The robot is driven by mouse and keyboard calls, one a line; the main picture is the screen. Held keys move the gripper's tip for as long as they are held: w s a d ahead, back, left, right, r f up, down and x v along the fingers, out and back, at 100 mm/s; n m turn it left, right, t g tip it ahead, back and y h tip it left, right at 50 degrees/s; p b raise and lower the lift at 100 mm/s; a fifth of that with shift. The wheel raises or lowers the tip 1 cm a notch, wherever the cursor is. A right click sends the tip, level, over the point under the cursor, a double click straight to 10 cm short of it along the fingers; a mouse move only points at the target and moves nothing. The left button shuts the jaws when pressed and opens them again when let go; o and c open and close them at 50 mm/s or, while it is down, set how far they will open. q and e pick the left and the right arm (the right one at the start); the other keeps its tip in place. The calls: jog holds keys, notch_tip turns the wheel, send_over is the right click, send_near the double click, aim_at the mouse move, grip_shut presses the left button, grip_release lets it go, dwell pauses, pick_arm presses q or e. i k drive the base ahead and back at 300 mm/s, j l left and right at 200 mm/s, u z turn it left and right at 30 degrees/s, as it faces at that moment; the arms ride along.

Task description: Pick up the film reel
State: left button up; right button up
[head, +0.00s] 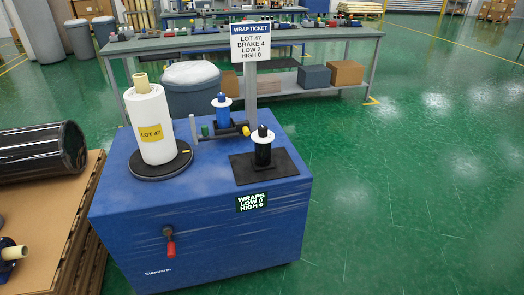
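No gripper of mine shows in the head view. No single thing here is plainly marked as the film reel. A white wrapped roll (153,125) with a yellow LOT 47 label stands upright on a round black turntable (160,169) on the blue machine (195,212). A cream core sticks out of its top. A blue spool-like piece (222,117) with a white disc stands behind, and a black one (263,151) with a white disc stands on a black plate. A blue part with a cream tube (14,253) is cut off at the left edge.
A ticket sign (251,42) reads brake 4, low 2, high 0; a machine panel (251,201) reads low 0, high 0. A red-handled crank (170,245) is on the front. A dark roll (40,153) lies on a brown-topped pallet (55,195). Green floor at right is clear.

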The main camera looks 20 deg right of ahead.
aim_at(263, 160)
jog(key=i+l, duration=1.25)
jog(key=i, duration=0.2)
